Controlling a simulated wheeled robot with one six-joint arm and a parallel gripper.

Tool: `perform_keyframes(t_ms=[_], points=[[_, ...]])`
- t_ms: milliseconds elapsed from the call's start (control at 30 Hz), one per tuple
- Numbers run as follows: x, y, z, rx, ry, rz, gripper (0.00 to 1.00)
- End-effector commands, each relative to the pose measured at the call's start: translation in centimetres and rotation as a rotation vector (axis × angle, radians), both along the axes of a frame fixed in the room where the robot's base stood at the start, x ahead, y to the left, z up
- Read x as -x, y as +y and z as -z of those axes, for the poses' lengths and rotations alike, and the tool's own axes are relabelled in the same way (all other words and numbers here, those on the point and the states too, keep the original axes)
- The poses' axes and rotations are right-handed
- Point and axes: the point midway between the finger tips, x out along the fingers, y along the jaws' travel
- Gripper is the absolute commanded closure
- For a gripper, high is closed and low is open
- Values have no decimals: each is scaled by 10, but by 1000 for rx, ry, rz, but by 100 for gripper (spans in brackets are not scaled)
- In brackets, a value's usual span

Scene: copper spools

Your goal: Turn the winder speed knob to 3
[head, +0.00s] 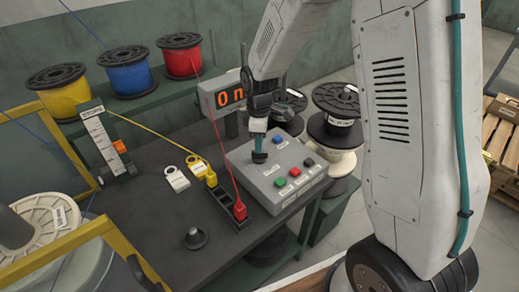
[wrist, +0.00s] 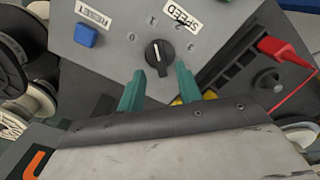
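The speed knob (wrist: 159,52) is black and round with a white line across its face. It sits on the grey control box (wrist: 110,50) under a SPEED label (wrist: 181,19), with small digits around it. The line runs nearly up-down in the wrist view; I cannot tell which digit it marks. My gripper (wrist: 160,68) is open, its two green fingers apart, with the knob just past the tips in the picture; contact is unclear. In the head view my gripper (head: 259,148) points down at the control box (head: 268,190), and its fingers largely hide the knob.
The box also carries a blue RESET button (wrist: 86,36) and green (head: 280,182), red (head: 295,172) and black (head: 309,162) buttons. A display (head: 229,97) shows "0 m". A red plug (head: 239,210) with its cord stands beside the box. Wire spools (head: 124,72) sit on the shelf behind.

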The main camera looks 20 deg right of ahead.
Motion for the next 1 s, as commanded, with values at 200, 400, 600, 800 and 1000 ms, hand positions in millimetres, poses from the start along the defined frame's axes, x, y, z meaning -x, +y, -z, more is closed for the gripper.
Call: perform_keyframes(t_ms=[200,400,600,800,1000], points=[[1,0,31,0,2,1,65],[0,0,40,0,0,1,65],[0,0,40,0,0,2,65],[0,0,39,0,0,2,100],[0,0,39,0,0,10,100]])
